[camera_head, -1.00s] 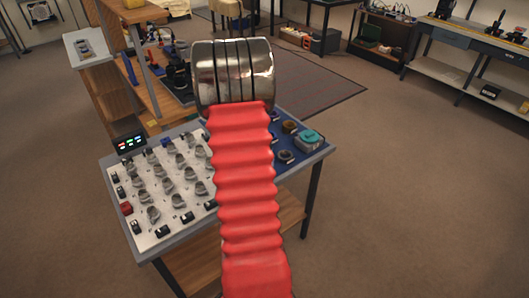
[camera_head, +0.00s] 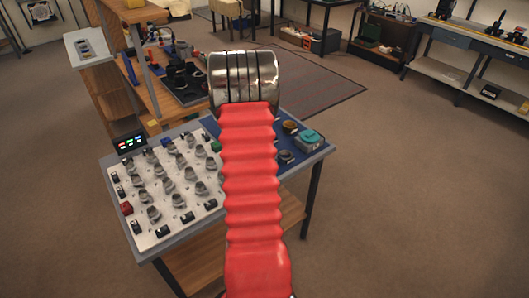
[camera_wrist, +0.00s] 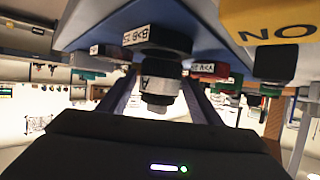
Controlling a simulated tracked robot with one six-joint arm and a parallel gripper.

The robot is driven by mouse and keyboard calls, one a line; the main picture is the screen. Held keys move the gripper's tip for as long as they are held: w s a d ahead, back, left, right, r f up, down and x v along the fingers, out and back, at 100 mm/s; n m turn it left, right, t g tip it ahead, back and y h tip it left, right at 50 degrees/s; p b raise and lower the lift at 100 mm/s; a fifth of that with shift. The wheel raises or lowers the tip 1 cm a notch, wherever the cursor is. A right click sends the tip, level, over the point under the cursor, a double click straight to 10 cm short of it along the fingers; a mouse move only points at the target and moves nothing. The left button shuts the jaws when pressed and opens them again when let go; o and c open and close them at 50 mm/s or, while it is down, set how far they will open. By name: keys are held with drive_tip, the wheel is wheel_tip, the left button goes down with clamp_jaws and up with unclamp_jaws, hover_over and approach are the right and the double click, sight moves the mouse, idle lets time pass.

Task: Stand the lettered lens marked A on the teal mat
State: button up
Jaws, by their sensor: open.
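The lens marked A (camera_wrist: 147,84), dark with a white label and a pale grey end, shows in the wrist view, which looks upside down. It lies between the two dark fingers of my gripper (camera_wrist: 155,98), which are open and apart from each other. I cannot tell whether a finger touches it. Its base meets or overlaps a dark piece with a lettered white label (camera_wrist: 137,38). In the head view, my red arm hides the gripper and I cannot pick out the lens. A small teal object (camera_head: 309,137) sits at the table's right; I cannot tell whether it is the mat.
The table (camera_head: 322,151) carries a white panel (camera_head: 130,190) with several grey knobs on the left and a blue area on the right with dark round pieces. A yellow lettered block (camera_wrist: 265,22) and a red piece (camera_wrist: 210,70) are near the lens.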

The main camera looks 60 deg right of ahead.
drive_tip(key=shift+x, duration=1.05)
drive_tip(key=c, duration=1.4)
drive_tip(key=shift+r, duration=0.15)
drive_tip(key=shift+r, duration=4.95)
